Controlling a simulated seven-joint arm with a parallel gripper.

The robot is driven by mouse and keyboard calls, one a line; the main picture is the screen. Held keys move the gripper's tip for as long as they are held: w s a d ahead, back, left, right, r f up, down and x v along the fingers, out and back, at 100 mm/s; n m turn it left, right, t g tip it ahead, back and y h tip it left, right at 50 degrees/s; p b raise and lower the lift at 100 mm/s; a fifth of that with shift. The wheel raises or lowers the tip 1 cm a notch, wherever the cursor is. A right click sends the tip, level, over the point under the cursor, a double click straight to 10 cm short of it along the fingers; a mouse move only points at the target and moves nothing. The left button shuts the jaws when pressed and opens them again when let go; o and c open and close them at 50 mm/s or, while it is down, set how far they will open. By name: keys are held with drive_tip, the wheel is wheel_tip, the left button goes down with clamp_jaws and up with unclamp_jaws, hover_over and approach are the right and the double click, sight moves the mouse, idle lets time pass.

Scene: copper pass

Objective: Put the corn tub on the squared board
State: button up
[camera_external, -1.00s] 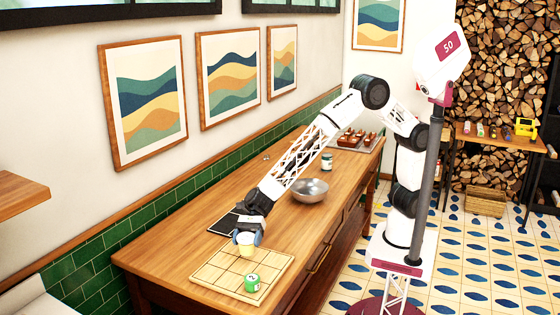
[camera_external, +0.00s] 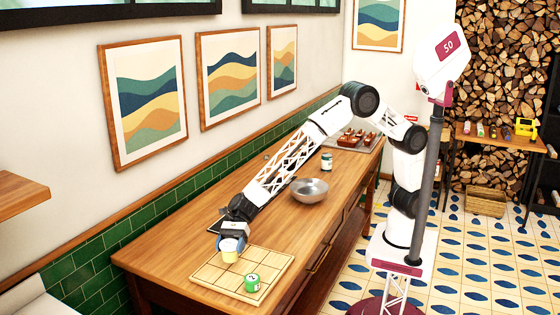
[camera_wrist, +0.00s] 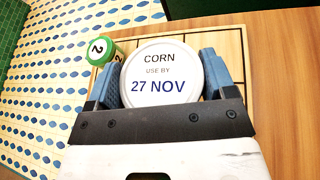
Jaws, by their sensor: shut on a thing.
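The corn tub is a pale yellow cup with a white lid (camera_external: 230,245); in the wrist view its lid (camera_wrist: 160,75) reads "CORN USE BY 27 NOV". My gripper (camera_external: 231,243) is shut on it, with a blue finger on each side of the lid in the wrist view. The squared board (camera_external: 213,275) is light wood with dark grid lines, and part of it shows in the wrist view (camera_wrist: 228,42). The tub appears upright over the board's far left part. I cannot tell whether its base touches the board.
A green tub marked 2 (camera_external: 252,283) stands on the board's near part, right of the corn tub. A metal bowl (camera_external: 309,190), another green tub (camera_external: 326,162) and a tray of red-brown items (camera_external: 358,140) are farther back.

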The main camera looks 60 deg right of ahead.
sight(231, 252)
drive_tip(key=shift+f, duration=1.7)
drive_tip(key=shift+f, duration=0.15)
drive_tip(key=o, duration=1)
drive_tip(key=shift+c, duration=0.2)
drive_tip(key=shift+w+d+r, duration=0.1)
drive_tip(key=shift+d+r, duration=0.25)
drive_tip(key=v, duration=1.1)
drive_tip(key=shift+d+r, duration=0.1)
